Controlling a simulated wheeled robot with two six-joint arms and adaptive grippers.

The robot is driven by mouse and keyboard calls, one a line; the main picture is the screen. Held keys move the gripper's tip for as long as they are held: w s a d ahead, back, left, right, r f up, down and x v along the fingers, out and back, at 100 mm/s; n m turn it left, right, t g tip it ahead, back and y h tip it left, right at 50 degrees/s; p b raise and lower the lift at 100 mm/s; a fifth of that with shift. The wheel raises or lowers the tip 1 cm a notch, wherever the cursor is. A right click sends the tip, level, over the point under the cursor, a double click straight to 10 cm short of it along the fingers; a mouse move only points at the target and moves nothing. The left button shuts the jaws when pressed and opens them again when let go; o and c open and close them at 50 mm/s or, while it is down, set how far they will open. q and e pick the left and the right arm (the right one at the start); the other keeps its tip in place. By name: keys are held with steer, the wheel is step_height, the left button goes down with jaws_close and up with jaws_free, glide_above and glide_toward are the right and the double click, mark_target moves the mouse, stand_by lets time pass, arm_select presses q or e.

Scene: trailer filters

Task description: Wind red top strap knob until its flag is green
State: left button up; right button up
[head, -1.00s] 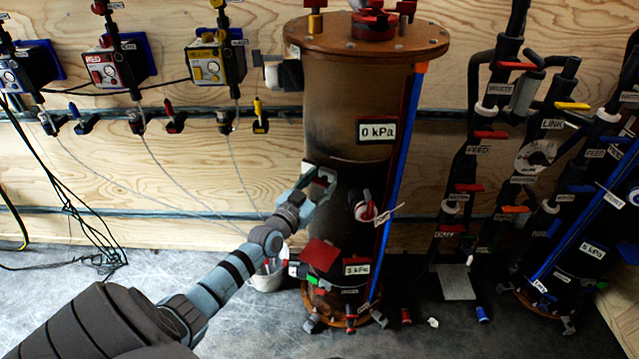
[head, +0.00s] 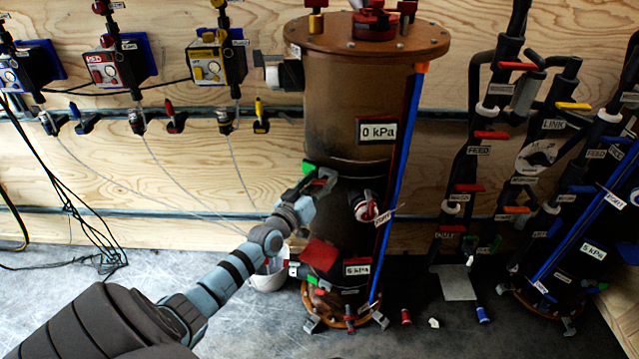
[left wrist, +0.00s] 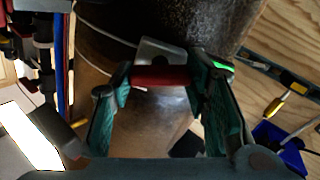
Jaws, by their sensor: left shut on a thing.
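The tall brown cylinder (head: 340,120) stands in the middle of the head view. My left gripper (head: 320,184) is at its left side, near the seam between brown upper part and dark lower part. In the left wrist view my left gripper (left wrist: 160,82) is shut on a red knob (left wrist: 160,77), one finger at each end. A grey metal bracket (left wrist: 158,50) sits behind the knob. A small green flag (left wrist: 222,67) shows beside the right finger, and green also shows by the seam in the head view (head: 309,167). My right gripper is not in view.
A lid with red fittings (head: 374,24) tops the cylinder. A blue tube (head: 402,150) runs down its right side. Dark pipes with coloured handles (head: 490,135) stand to the right. The floor at left is mostly clear.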

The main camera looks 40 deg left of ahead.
arm_select(q)
steer(key=shift+f, duration=0.1)
steer(key=o, duration=1.2)
steer(key=shift+c, duration=0.2)
steer(key=m, duration=0.4)
steer(key=shift+d+m, duration=0.1)
steer(key=shift+m, duration=0.3)
steer(key=s+d+m+p, duration=0.15)
steer(key=s+p, duration=0.55)
steer(key=s, duration=0.7)
steer(key=s+d+f+g, duration=0.1)
steer(key=s+f+g, duration=0.2)
steer(key=f, duration=0.7)
steer(key=s+d+f+g, duration=0.1)
steer(key=s+f+g, duration=0.2)
steer(key=s+f, duration=0.3)
step_height(320, 180, down, 5)
steer(key=shift+r+b, duration=0.1)
steer(key=shift+b, duration=0.25)
